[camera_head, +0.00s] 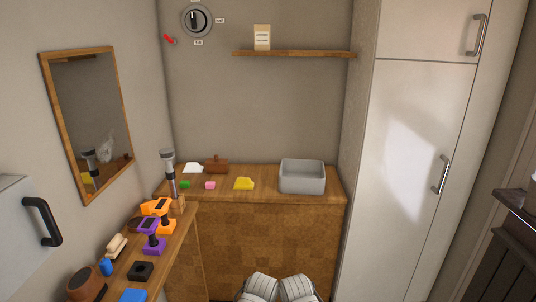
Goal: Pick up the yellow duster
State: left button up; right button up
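The yellow duster (243,183) lies on the wooden counter along the back wall, near the counter's middle. It looks like a small folded or draped cloth. Nothing is touching it from above, and it lies apart from the grey basin to its right. Two white ribbed parts of mine show at the bottom edge of the head view, well below and in front of the duster. No gripper fingers can be made out on either side.
The grey basin (302,177) stands right of the duster. A pink block (210,185), a green block (185,184) and a brown box (216,165) are to its left. The left side counter holds several tools. A tall white cupboard (417,155) stands at right.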

aim_at(241, 183)
jog(key=i+l+u, duration=0.1)
jog(key=i, duration=2.3)
